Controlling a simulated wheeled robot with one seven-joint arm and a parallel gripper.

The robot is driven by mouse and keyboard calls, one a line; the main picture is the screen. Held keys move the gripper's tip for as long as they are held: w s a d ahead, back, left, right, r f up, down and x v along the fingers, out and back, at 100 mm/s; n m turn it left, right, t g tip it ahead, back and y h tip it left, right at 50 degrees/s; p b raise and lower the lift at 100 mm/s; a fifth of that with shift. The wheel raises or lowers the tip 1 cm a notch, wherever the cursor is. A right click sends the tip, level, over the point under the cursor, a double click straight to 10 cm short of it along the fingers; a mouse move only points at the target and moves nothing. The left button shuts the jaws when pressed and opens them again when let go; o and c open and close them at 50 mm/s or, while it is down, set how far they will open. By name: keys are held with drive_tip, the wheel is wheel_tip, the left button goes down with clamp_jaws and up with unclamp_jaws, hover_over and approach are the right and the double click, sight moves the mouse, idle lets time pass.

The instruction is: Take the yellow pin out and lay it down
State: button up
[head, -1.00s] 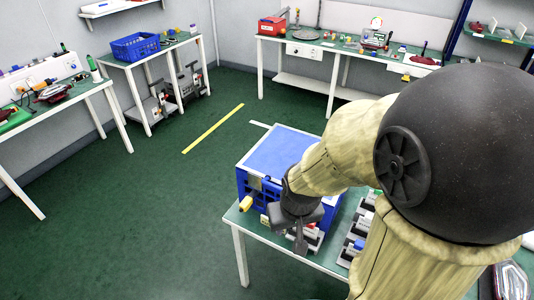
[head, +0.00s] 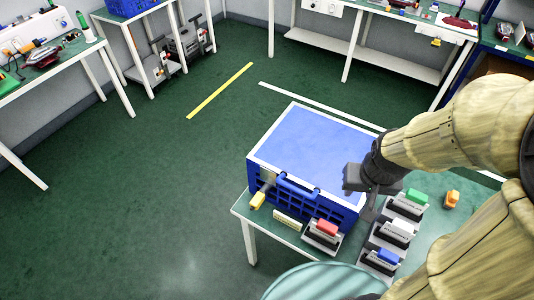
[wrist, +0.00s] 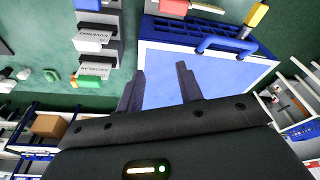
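The yellow pin (head: 258,200) is at the left end of the front of a blue crate (head: 255,178) with a pale blue lid (head: 318,142). Its yellow grip sticks out near a grey metal fitting. In the wrist view the yellow pin (wrist: 256,15) shows at the top right, beside the crate's blue handle (wrist: 228,44). My gripper (head: 366,200) is by the crate's right front side, apart from the pin. In the wrist view my gripper (wrist: 161,80) has its two fingers apart with nothing between them. The pin's inner end is hidden.
A small sign (head: 287,220) and a red-topped block (head: 325,232) stand before the crate. Blocks with white (head: 398,229), blue (head: 386,256) and green (head: 416,197) tops stand to the right. An orange object (head: 451,199) is farther right. Open floor lies left.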

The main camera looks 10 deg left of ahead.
drive_tip(key=shift+a, duration=0.2)
drive_tip(key=o, duration=0.3)
drive_tip(key=shift+s, duration=0.2)
drive_tip(key=shift+o, duration=0.3)
drive_tip(key=shift+m, duration=0.4)
drive_tip(key=w+a, duration=0.1)
drive_tip(key=a, duration=0.1)
drive_tip(key=w+a+f+b, duration=0.1)
drive_tip(key=w, duration=0.1)
drive_tip(key=shift+a, duration=0.35)
drive_tip(key=shift+m+g, duration=0.6)
drive_tip(key=shift+g, duration=0.1)
drive_tip(key=w+a, duration=0.1)
drive_tip(key=a, duration=0.1)
drive_tip(key=w+a+f, duration=0.1)
drive_tip(key=a, duration=0.2)
drive_tip(key=w+a+b, duration=0.1)
drive_tip(key=a, duration=0.2)
drive_tip(key=shift+w+f, duration=0.1)
drive_tip(key=shift+f, duration=0.1)
drive_tip(key=a+f+m+g+b, duration=0.1)
drive_tip(key=a+f+m, duration=0.1)
drive_tip(key=a, duration=1.2)
drive_tip(key=shift+w+f+m, duration=0.2)
drive_tip(key=shift+w+m, duration=0.1)
drive_tip(key=shift+f, duration=0.1)
